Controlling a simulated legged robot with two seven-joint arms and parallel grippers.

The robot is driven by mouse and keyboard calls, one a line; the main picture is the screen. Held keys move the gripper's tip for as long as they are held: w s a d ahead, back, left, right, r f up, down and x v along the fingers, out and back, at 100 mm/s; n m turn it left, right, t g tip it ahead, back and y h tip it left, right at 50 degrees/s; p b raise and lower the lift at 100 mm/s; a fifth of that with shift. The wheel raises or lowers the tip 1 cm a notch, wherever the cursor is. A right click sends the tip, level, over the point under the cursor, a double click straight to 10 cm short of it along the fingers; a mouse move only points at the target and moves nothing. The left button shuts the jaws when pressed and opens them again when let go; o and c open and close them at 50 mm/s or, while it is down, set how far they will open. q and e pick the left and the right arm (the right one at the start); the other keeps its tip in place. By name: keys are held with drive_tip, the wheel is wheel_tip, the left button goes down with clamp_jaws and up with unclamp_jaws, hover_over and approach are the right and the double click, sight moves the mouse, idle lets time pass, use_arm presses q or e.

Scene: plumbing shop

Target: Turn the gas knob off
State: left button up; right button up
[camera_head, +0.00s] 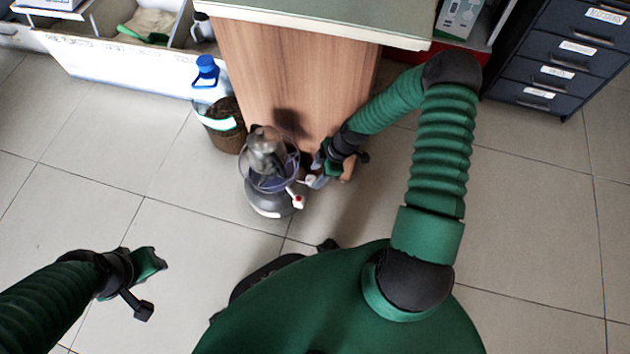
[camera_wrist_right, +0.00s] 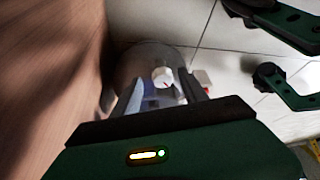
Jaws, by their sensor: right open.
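A device with a clear bowl-like top and grey base (camera_head: 268,200) stands on the floor by the wooden counter's end. A white knob (camera_wrist_right: 162,77) on it shows in the right wrist view. My right gripper (camera_head: 313,181) is at the device's right side, its fingers open. In the wrist view the right gripper (camera_wrist_right: 164,88) has one finger on each side of the knob. I cannot tell whether they touch it. My left gripper (camera_head: 153,262) hangs over bare floor at lower left, away from the device; its opening is unclear.
The wooden counter panel (camera_head: 285,70) rises close behind the device and right gripper. A brown bucket (camera_head: 228,136) and a blue-capped bottle (camera_head: 207,80) stand to its left. A small red-and-white part (camera_head: 298,201) juts from the device's front. Dark drawers (camera_head: 560,62) stand at upper right. The tiled floor at left is clear.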

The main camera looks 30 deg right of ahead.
drive_tip(key=shift+x, duration=0.85)
drive_tip(key=shift+w+a+r, duration=0.1)
drive_tip(key=shift+a+r, duration=0.05)
drive_tip(key=shift+a, duration=0.45)
drive_tip(key=shift+d, duration=0.25)
drive_tip(key=c, duration=0.4)
clamp_jaws()
use_arm(q)
drive_tip(key=shift+a+f, duration=0.55)
drive_tip(key=shift+f, duration=0.15)
